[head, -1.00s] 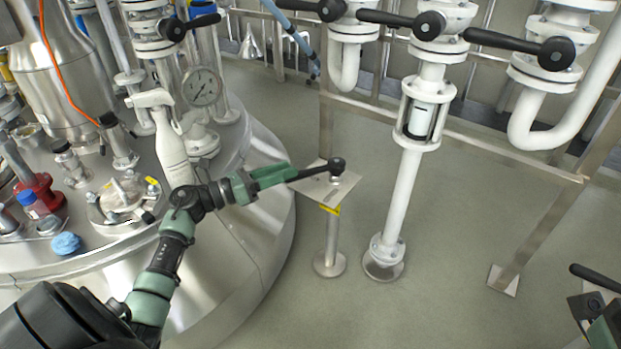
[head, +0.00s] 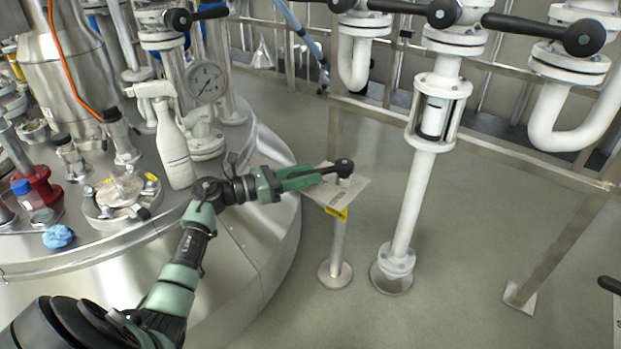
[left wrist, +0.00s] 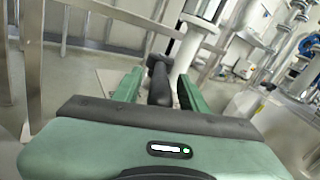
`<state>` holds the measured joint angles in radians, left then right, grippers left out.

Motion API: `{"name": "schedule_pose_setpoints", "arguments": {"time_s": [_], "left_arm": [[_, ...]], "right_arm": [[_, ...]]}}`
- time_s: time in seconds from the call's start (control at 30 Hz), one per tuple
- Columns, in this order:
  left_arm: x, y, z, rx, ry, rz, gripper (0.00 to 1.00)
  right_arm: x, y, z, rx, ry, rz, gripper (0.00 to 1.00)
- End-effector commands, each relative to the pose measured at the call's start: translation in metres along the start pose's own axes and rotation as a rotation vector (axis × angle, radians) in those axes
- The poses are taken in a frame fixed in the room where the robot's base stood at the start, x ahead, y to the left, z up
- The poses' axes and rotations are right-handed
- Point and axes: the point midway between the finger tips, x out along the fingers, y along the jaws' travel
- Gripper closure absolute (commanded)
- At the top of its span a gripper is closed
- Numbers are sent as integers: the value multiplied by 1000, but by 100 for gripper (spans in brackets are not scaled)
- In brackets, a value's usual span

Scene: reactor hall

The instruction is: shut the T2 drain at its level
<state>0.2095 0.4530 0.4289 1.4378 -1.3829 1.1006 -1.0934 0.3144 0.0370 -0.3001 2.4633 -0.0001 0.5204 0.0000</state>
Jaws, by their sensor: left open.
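A black drain lever (head: 344,167) with a round hub sits on a small tilted metal plate (head: 354,192) on a floor post. A yellow tag (head: 336,213) hangs at the plate's front edge; I cannot read its text. My left gripper (head: 318,174) reaches in from the left at the lever, close to the hub. In the left wrist view the black lever (left wrist: 159,88) lies lengthwise between the open green fingers of my left gripper (left wrist: 158,80). A gap shows beside the lever, at least on its right.
A steel vessel with a spray bottle (head: 171,139) and a pressure gauge (head: 207,82) stands at left, under my left arm. White pipes with black-handled valves (head: 443,12) and a sight glass (head: 436,115) stand behind and right.

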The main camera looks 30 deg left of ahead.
Motion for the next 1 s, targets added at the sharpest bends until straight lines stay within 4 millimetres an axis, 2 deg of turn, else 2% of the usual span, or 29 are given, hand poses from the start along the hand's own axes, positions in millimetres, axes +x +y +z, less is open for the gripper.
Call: {"name": "schedule_pose_setpoints", "arguments": {"time_s": [0.13, 0.4, 0.43, 0.57, 1.0], "left_arm": [[11, 0, 0, 1, 0, 0, 58], [13, 0, 0, 0, 1, 0, 58], [13, 0, 0, 0, 1, 0, 63], [13, 0, 0, 0, 1, 0, 99], [12, 0, 0, 0, 1, 0, 100]], "right_arm": [[1, -1, -3, -2, 13, -4, 64], [3, -1, -3, -2, 13, -6, 64], [3, -1, -3, -2, 13, -6, 64], [3, -1, -3, -2, 13, -6, 64], [3, -1, -3, -1, 14, -6, 64]]}}
